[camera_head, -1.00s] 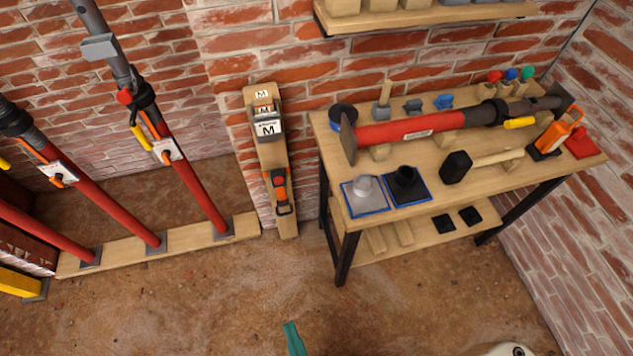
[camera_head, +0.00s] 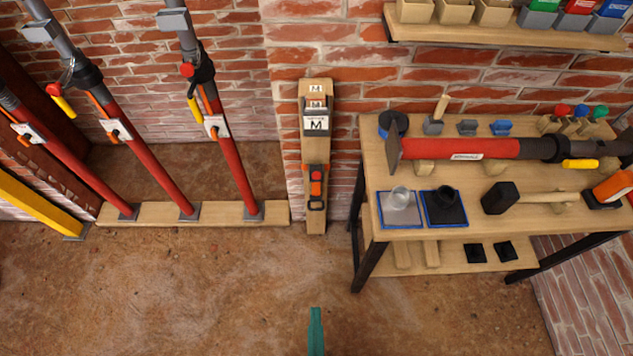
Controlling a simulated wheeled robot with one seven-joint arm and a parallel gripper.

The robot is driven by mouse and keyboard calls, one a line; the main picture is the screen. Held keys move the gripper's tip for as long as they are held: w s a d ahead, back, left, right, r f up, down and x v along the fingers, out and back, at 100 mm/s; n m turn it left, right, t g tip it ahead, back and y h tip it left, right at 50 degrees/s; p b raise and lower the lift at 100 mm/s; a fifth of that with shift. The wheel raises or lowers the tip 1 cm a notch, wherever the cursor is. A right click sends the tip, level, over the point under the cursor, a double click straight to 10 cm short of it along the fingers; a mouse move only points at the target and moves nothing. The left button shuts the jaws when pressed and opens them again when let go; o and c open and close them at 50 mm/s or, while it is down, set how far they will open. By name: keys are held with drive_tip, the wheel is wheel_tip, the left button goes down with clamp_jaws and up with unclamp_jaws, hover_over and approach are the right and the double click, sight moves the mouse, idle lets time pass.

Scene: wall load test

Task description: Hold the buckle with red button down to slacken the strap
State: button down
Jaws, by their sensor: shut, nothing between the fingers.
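The buckle (camera_head: 316,183), dark and orange with a red button on its face, is mounted low on an upright wooden board (camera_head: 317,226) against the brick wall. A dark loop shows at its lower end. Above it on the board is a grey block with labels marked M (camera_head: 316,124). The strap is too small to make out clearly. My gripper (camera_head: 316,312), teal and narrow, shows at the bottom edge. It is shut and empty, in front of the board and apart from the buckle.
A workbench (camera_head: 400,234) stands right of the board, carrying a red prop (camera_head: 470,149), a mallet (camera_head: 500,197) and small parts. Several red props stand on a wooden sill (camera_head: 160,214) at left. A shelf (camera_head: 470,34) hangs above. The floor in front is clear.

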drive_tip(key=s+f+x, duration=0.1)
drive_tip(key=f+x, duration=0.2)
drive_tip(key=x, duration=1.5)
drive_tip(key=w+r, duration=0.1)
drive_tip(key=w, duration=1.7)
drive_tip(key=shift+d, duration=0.3)
drive_tip(key=shift+w, duration=0.2)
hover_over(316, 180)
drive_tip(key=f+v, duration=0.1)
drive_tip(key=v, duration=0.2)
drive_tip(key=f, duration=0.3)
drive_tip(key=w+f, duration=0.1)
drive_tip(key=f, duration=0.1)
drive_tip(key=shift+s+f, duration=0.25)
drive_tip(key=shift+f, duration=0.3)
